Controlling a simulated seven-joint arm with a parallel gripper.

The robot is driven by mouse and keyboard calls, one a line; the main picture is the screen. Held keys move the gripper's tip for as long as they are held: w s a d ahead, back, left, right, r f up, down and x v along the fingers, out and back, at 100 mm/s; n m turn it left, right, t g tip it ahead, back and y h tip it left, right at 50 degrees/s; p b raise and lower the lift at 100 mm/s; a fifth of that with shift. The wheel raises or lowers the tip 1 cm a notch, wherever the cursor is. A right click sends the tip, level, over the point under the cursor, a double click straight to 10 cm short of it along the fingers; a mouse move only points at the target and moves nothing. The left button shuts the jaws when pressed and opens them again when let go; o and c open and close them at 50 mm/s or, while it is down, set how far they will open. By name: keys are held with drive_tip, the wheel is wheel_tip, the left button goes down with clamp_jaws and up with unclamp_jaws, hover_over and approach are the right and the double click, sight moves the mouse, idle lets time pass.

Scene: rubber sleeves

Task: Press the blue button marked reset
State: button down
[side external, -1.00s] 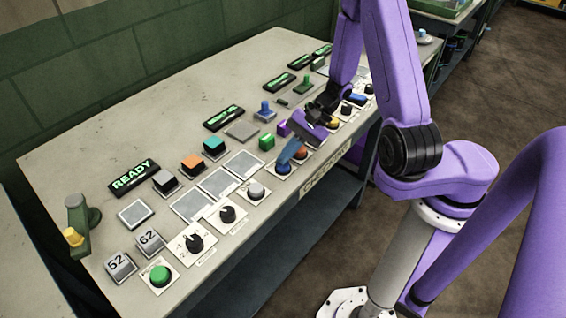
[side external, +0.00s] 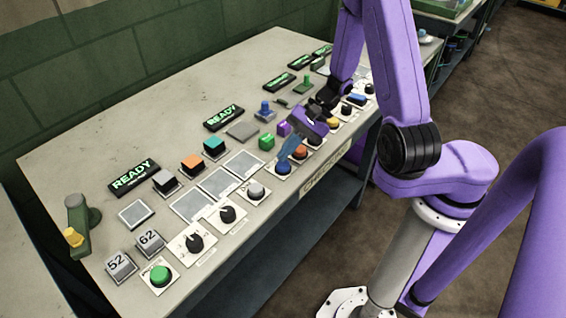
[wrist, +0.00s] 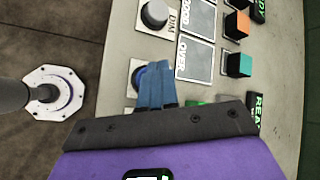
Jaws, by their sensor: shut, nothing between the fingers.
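The blue button (side external: 283,169) sits on a white plate at the bench's front edge, left of an orange button (side external: 300,152). In the wrist view the blue button (wrist: 136,77) is partly covered by the fingers, and its label cannot be read. My gripper (side external: 284,160) points down with its blue fingers together and empty. Its tips are right at or just above the blue button; I cannot tell whether they touch. In the wrist view my gripper (wrist: 155,68) overlaps the button's edge.
A grey knob (side external: 257,190) and black dials (side external: 227,214) stand to the left along the front row. Flat grey panels (side external: 219,181) and an orange block (side external: 193,163) lie behind. A display (side external: 223,117) reads READY. A green button (side external: 160,275) is at the near end.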

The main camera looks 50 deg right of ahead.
sight(281, 166)
drive_tip(key=shift+r, duration=0.1)
drive_tip(key=shift+r, duration=2.5)
drive_tip(key=s+a+r+n+g+h, duration=0.4)
drive_tip(key=s+n+g, duration=0.15)
drive_tip(key=n, duration=0.65)
drive_tip(key=s+d+r+n+t+h, duration=0.1)
drive_tip(key=s+d+r+n+h, duration=0.1)
drive_tip(key=s+n, duration=0.4)
drive_tip(key=s+d+r+n+t+h, duration=0.2)
drive_tip(key=s+d+r+n, duration=0.1)
drive_tip(key=s+n, duration=0.4)
drive_tip(key=shift+s+d, duration=0.15)
drive_tip(key=shift+s, duration=0.25)
